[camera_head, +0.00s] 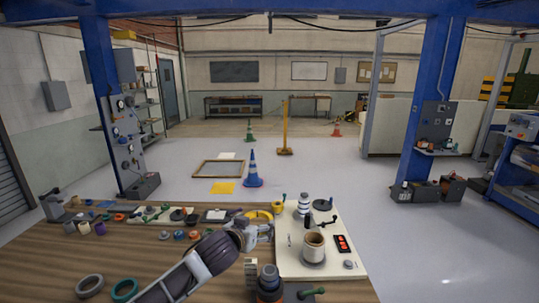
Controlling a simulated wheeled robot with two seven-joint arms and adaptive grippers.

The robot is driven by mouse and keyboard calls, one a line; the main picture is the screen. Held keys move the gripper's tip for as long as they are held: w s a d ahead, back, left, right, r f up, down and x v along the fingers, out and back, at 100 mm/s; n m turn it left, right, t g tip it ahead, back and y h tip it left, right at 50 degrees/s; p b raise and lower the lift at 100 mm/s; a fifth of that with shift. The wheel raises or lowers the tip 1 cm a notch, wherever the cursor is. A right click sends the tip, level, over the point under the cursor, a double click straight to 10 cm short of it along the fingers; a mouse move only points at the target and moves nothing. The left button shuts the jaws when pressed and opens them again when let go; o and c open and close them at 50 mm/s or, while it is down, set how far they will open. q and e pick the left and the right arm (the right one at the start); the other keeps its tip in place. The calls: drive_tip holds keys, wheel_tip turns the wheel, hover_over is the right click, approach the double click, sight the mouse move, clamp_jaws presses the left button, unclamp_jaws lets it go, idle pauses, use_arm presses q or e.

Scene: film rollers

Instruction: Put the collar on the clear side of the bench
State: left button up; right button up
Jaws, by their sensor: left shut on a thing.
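My left arm comes in from the bottom left, and its gripper (266,230) is at the left edge of the pale board on the bench. It is shut on what looks like a yellow ring (258,215), which may be the collar. The gripper hides part of the ring, and the exact contact is too small to see. A grey ring (89,285) and a teal ring (125,289) lie flat at the front left of the wooden bench (50,262). My right gripper is not in view.
The pale board (290,266) bears a brown-and-white cup (313,247), a black-and-white post (304,203) and a red-buttoned panel (342,243). Small parts crowd the back left. Bare wood shows at the front left.

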use_arm(q)
drive_tip(key=s+a+f+n+y+b, duration=0.1)
drive_tip(key=s+a+f+y, duration=0.1)
drive_tip(key=a, duration=0.4)
drive_tip(key=s+a+f+n+y, duration=0.1)
drive_tip(key=s+a+f+n, duration=0.15)
drive_tip(key=a, duration=0.45)
drive_tip(key=s+a+f+b, duration=0.1)
drive_tip(key=s+a+f, duration=0.1)
drive_tip(key=s+f, duration=0.3)
drive_tip(key=s+a+f+y, duration=0.1)
drive_tip(key=s+f, duration=0.4)
drive_tip(key=f, duration=0.8)
drive_tip(key=shift+s+a+f+t+b, duration=0.3)
drive_tip(key=shift+a+f+t+b, duration=0.1)
drive_tip(key=shift+a, duration=0.1)
drive_tip(key=shift+w+r, duration=0.15)
drive_tip(key=shift+r, duration=0.05)
